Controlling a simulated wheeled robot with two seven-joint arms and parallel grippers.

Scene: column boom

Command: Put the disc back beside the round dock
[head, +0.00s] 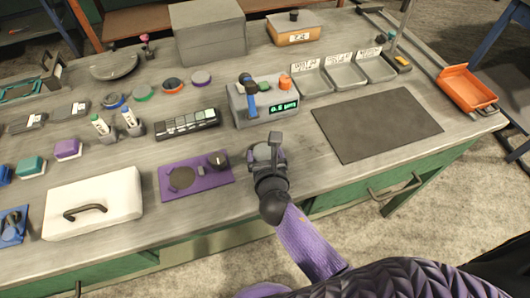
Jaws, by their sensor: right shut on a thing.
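My right gripper (268,158) is over the front part of the bench, shut on a pale grey-green disc (262,151). The gripper's body and wrist cover part of the disc, and I cannot tell whether it touches the bench top. Left of the gripper lies a purple plate (203,188) with a dark round patch (181,178), which looks like the round dock, and a black knob (217,160) at its right. The disc is to the right of the plate, apart from it. My left gripper is not in view.
A white box lid with a handle (110,197) lies left of the plate. Behind stand a keypad strip (187,123), a grey device with a green display (262,105) and several ringed discs (173,85). A dark mat (378,124) lies clear at right.

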